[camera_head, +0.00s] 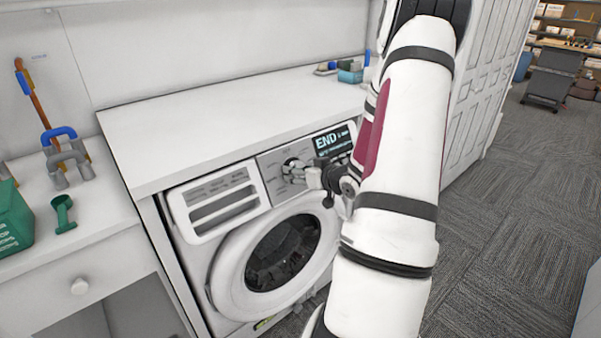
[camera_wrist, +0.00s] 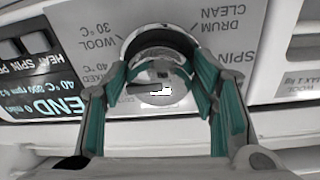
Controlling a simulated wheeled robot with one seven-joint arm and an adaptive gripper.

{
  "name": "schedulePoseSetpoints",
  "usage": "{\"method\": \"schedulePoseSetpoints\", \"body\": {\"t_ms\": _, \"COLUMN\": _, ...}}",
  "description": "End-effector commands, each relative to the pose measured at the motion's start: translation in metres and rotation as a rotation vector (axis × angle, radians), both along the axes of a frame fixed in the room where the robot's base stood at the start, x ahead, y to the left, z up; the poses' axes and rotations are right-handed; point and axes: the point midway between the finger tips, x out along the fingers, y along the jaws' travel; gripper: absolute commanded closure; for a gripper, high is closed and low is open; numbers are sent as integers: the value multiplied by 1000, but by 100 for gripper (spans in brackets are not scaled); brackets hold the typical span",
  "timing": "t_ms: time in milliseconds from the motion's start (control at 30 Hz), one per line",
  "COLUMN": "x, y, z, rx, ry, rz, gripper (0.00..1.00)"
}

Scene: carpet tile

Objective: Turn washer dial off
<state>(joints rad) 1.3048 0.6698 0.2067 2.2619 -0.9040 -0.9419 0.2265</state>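The washer (camera_head: 236,258) stands under a white counter, with its display (camera_head: 327,142) reading "END". The round silver dial (camera_head: 292,166) sits in the middle of its control panel, partly covered by my gripper (camera_head: 300,172) in the head view. In the wrist view the dial (camera_wrist: 160,75) lies between the two teal-padded fingers of my gripper (camera_wrist: 161,88). The fingers stand on either side of the dial; whether they touch it is hard to tell. Printed labels such as "WOOL", "SPIN" and "DRUM CLEAN" surround the dial.
The detergent drawer (camera_head: 218,204) is left of the dial and the round door (camera_head: 280,255) is below. The counter (camera_head: 225,115) overhangs the panel. A green scoop (camera_head: 63,214) and a green box (camera_head: 12,218) lie on the left cabinet. Carpet floor is open at right.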

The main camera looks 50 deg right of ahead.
Motion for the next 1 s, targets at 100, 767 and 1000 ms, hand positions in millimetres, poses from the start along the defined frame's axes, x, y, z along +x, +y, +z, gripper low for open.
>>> {"method": "schedulePoseSetpoints", "body": {"t_ms": 100, "x": 0, "y": 0, "z": 0, "rx": 0, "ry": 0, "rz": 0, "gripper": 77}}
{"method": "schedulePoseSetpoints", "body": {"t_ms": 767, "x": -1, "y": -1, "z": -1, "rx": -204, "ry": 51, "rz": 107, "gripper": 77}}
{"method": "schedulePoseSetpoints", "body": {"t_ms": 1000, "x": 0, "y": -2, "z": -1, "rx": -399, "ry": 97, "rz": 210, "gripper": 77}}
